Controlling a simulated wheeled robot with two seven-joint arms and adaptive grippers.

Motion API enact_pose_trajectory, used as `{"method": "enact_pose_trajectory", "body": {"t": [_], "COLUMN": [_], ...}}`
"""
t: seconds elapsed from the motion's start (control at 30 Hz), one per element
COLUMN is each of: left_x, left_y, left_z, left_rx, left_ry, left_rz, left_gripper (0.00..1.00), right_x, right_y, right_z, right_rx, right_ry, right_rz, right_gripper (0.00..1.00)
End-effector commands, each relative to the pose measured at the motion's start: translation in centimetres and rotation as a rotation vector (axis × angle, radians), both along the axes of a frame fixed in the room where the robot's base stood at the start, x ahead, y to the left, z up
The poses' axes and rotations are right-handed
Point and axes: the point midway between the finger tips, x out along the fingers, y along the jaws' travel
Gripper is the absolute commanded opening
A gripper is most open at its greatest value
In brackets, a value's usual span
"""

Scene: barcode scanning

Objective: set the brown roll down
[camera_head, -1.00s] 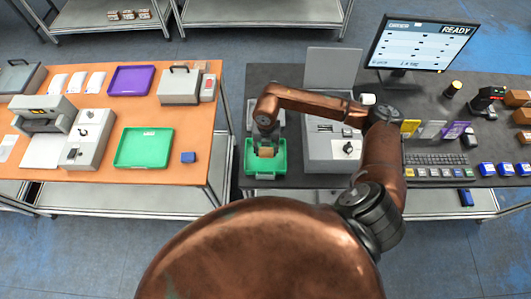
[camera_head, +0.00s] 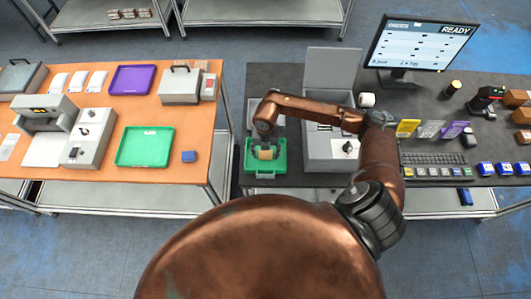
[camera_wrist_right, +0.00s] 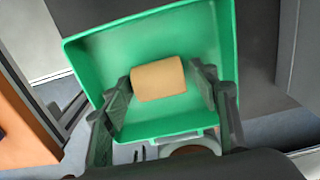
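The brown roll (camera_head: 265,154) lies on its side inside a small green tray (camera_head: 282,166) on the dark table. In the right wrist view the tan roll (camera_wrist_right: 158,79) appears to rest on the floor of the green tray (camera_wrist_right: 85,62). My right gripper (camera_head: 265,148) is down in the tray, with its fingers on either side of the roll. In the wrist view its fingers (camera_wrist_right: 160,85) look spread; a narrow gap shows at the roll's right end, and the left finger is very near the other end. My left gripper is not in view.
A grey machine with a raised lid (camera_head: 333,68) stands just right of the tray. A monitor (camera_head: 418,45), keyboard (camera_head: 440,160) and scanner (camera_head: 487,98) are farther right. An orange table (camera_head: 190,125) with a larger green tray (camera_head: 145,147) is to the left, across a gap.

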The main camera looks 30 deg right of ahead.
Motion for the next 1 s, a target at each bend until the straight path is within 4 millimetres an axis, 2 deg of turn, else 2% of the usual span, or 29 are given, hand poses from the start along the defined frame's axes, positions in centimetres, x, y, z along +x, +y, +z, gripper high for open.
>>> {"method": "enact_pose_trajectory", "body": {"t": [0.27, 0.43, 0.8, 1.0], "left_x": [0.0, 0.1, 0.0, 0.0], "left_y": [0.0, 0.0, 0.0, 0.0], "left_z": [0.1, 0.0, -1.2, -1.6], "left_rx": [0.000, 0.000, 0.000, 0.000], "left_ry": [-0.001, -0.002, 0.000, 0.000], "left_rz": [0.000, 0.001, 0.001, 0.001], "left_gripper": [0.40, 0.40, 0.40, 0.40], "right_x": [0.0, 0.1, 0.1, 0.1], "right_y": [0.0, 0.0, 0.0, 0.0], "right_z": [0.1, 1.3, 8.7, 11.4], "right_rx": [0.000, 0.000, 0.000, 0.000], "right_ry": [0.000, -0.002, -0.004, -0.002], "right_rz": [0.000, 0.001, 0.001, 0.001], "right_gripper": [0.57, 0.57, 0.57, 0.57]}}
